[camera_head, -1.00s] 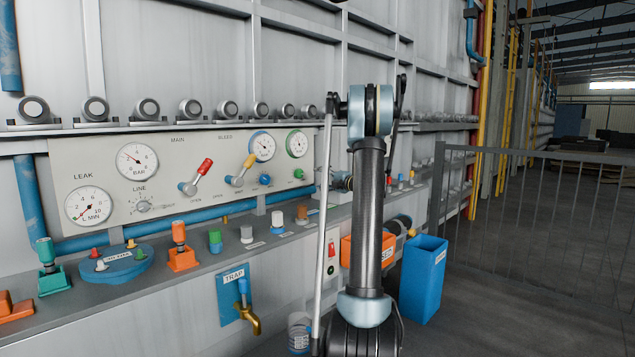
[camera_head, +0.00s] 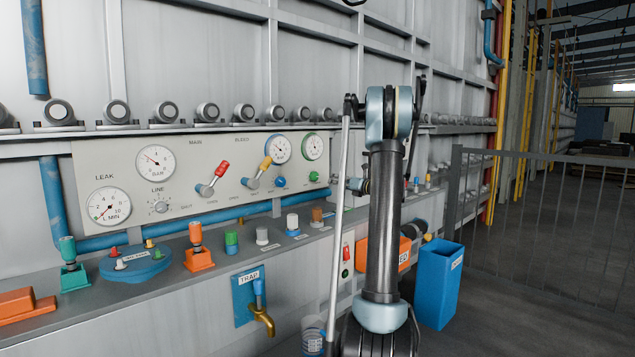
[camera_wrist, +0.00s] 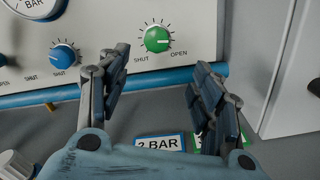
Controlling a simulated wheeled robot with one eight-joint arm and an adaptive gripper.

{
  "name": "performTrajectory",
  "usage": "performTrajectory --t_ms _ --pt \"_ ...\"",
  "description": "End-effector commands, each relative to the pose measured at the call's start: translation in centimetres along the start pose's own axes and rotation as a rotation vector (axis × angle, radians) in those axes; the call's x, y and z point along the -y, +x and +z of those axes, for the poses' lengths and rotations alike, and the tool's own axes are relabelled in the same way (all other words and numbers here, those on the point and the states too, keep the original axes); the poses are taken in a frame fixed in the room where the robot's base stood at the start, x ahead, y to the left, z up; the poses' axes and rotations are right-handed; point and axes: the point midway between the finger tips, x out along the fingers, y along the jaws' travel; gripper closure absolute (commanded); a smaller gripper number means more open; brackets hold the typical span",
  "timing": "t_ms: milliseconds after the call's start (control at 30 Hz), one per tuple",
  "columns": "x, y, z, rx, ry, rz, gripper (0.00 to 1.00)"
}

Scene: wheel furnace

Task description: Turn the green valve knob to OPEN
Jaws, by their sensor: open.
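The green valve knob (camera_wrist: 157,39) is on the pale panel in the wrist view, with SHUT printed at its lower left and OPEN at its right. A pale line on its face lies roughly level, toward the OPEN side. In the head view the green knob (camera_head: 313,176) sits at the panel's right end, below a green-rimmed gauge (camera_head: 312,147). My gripper (camera_wrist: 160,76) is open and empty. Its fingers are spread below and either side of the knob in the picture, apart from it. My gripper is not clearly visible in the head view.
A blue knob (camera_wrist: 65,56) is left of the green one. A blue pipe (camera_wrist: 150,78) runs below the panel. A ledge below bears a 2 BAR label (camera_wrist: 161,144) and a white knob (camera_wrist: 14,164). A grey cabinet edge (camera_wrist: 262,65) stands to the right.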

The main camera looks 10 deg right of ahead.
Motion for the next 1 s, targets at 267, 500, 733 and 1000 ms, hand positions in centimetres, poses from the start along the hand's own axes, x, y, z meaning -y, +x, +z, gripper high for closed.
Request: performTrajectory --t_ms 267,500,733,1000 --pt "0.0 -0.7 0.0 0.000 -0.504 -0.001 0.41" --pt "-0.1 -1.3 0.0 0.000 -0.942 0.000 0.41" --pt "-0.2 -1.9 0.0 0.001 -1.363 0.001 0.41" --pt "-0.3 -2.5 -0.1 0.001 -1.855 0.002 0.41"
